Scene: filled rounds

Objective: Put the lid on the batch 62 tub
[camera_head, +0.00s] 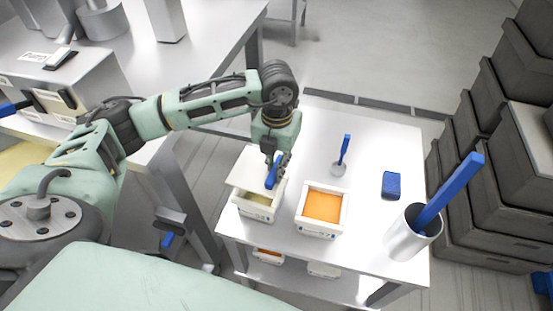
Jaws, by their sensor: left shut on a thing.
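My left gripper (273,160) reaches down over the white table. Whether the lid touches the rim I cannot tell. A second white tub (318,228) stands just to the right, open, with an orange filling. Both tubs have small marks on their front sides, too small to read, so I cannot tell which is batch 62. My right gripper is not in view.
On the white table (385,150) are a blue-handled scoop (342,153), a blue sponge (390,185) and a metal cup (411,234) with a tall blue-handled tool. Small containers sit on the lower shelf. Dark crates (500,200) are stacked at right.

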